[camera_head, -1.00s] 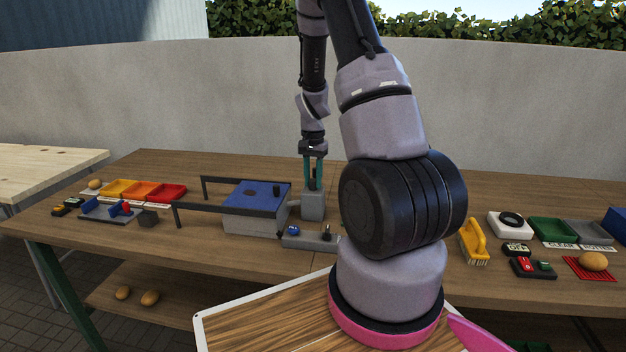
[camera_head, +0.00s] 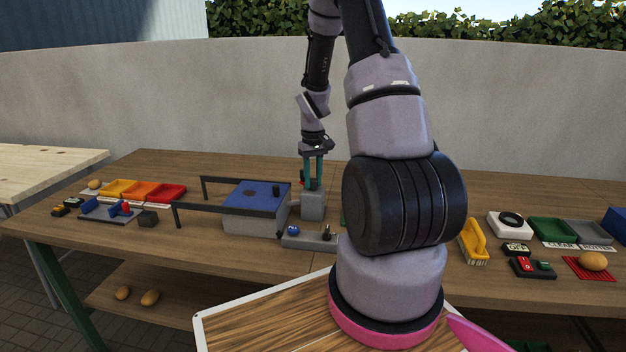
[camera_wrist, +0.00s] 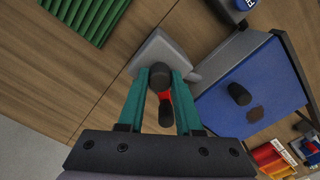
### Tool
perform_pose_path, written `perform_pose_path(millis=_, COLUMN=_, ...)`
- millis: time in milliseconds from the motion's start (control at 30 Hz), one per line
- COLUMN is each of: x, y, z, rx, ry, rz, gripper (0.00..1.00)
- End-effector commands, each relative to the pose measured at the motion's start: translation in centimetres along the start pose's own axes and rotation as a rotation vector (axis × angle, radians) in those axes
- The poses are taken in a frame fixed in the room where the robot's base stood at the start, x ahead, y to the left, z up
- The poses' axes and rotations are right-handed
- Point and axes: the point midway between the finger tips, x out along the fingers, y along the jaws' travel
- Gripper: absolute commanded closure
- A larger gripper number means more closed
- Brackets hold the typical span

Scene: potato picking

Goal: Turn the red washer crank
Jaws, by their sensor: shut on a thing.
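The red crank (camera_wrist: 165,98) with its black grip (camera_wrist: 160,74) lies between my gripper's teal fingers in the wrist view. My gripper (camera_wrist: 162,78) is shut on the black grip. In the head view my gripper (camera_head: 313,184) points down over the grey crank block (camera_head: 313,207), and a small part of the red crank shows beside the fingers. The block also shows in the wrist view (camera_wrist: 153,50). It stands beside the grey washer box (camera_head: 245,222) with a blue lid (camera_head: 252,192), which bears a black knob (camera_head: 276,189).
Black rails (camera_head: 205,209) run left of the washer. A grey panel (camera_head: 305,242) with a blue knob lies in front. Yellow, orange and red trays (camera_head: 168,193) stand at left. A yellow brush (camera_head: 473,240) and a green tray (camera_head: 553,229) are at right. The table behind the block is clear.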

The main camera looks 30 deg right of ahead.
Motion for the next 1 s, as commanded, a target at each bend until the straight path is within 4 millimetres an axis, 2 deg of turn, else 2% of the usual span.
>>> perform_pose_path(millis=333, x=-0.08, y=0.05, z=-0.13, rx=-0.131, ry=0.003, rz=0.001, gripper=1.00)
perform_pose_path(millis=867, x=-0.09, y=0.07, z=-0.14, rx=-0.150, ry=0.003, rz=0.002, gripper=1.00)
perform_pose_path(millis=900, x=-0.09, y=0.07, z=-0.14, rx=-0.150, ry=0.003, rz=0.002, gripper=0.51)
perform_pose_path(millis=933, x=-0.08, y=0.07, z=-0.13, rx=-0.150, ry=0.003, rz=0.001, gripper=0.40)
perform_pose_path(millis=1000, x=-0.07, y=0.05, z=-0.11, rx=-0.150, ry=0.003, rz=0.001, gripper=0.36)
